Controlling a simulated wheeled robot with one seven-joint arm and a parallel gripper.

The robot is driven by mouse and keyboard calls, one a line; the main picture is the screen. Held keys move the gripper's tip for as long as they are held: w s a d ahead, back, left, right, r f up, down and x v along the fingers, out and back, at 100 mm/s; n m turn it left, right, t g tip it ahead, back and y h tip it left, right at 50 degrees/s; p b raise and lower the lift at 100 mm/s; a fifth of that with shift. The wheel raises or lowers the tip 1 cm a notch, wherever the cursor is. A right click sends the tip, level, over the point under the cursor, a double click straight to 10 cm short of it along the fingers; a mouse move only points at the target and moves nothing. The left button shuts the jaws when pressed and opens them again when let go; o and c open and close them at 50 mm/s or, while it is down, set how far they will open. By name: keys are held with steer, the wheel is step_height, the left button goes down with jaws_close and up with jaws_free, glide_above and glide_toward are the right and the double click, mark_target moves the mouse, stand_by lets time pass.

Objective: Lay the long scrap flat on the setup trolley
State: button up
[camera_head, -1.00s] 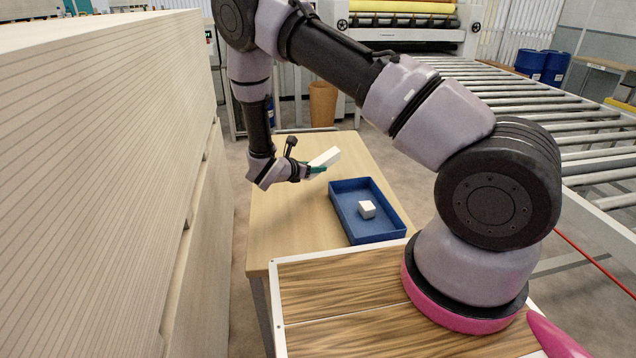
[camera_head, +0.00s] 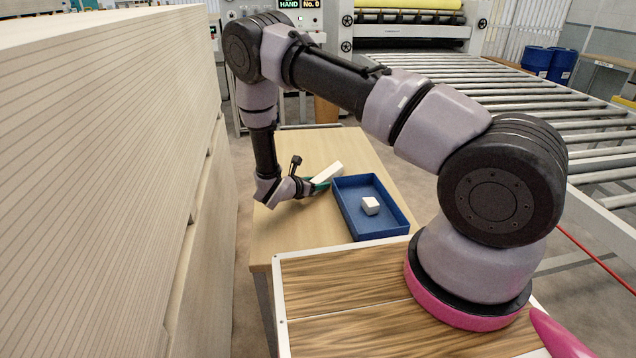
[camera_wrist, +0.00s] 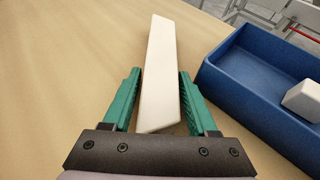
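The long scrap (camera_head: 328,173), a white bar, is at the table top of the setup trolley (camera_head: 290,235), left of the blue tray. It appears to lie flat there. In the wrist view the scrap (camera_wrist: 161,75) runs lengthwise between the two green fingers, pointing away from me. My gripper (camera_head: 318,184) is low over the trolley. The scrap's underside is hidden.
A blue tray (camera_head: 353,224) with a small white block (camera_head: 370,205) stands close on the right. A tall stack of boards (camera_head: 110,170) rises along the left. A roller conveyor (camera_head: 500,100) runs on the right. Bare trolley top lies in front of the tray's left side.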

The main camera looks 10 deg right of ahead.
steer(key=shift+r, duration=0.2)
steer(key=v, duration=1.2)
steer(key=s+d+r+m+g+y, duration=0.1)
steer(key=s+d+r+m+g, duration=0.15)
steer(key=d+r+m, duration=0.5)
steer(key=s+d+r+m+g+y, duration=0.2)
steer(key=r+m+g, duration=0.15)
steer(key=r, duration=0.65)
steer(key=s+d+r+m+g+y, duration=0.1)
steer(key=s+d+r+m+g, duration=0.1)
steer(key=d+r+m, duration=0.55)
steer(key=s+r+m+t+y, duration=0.6)
steer(key=s+r+m, duration=0.6)
steer(key=s+r, duration=0.5)
step_height(320, 180, up, 3)
steer(key=shift+a+r+y, duration=0.2)
steer(key=shift+y, duration=0.8)
steer(key=shift+s, duration=0.1)
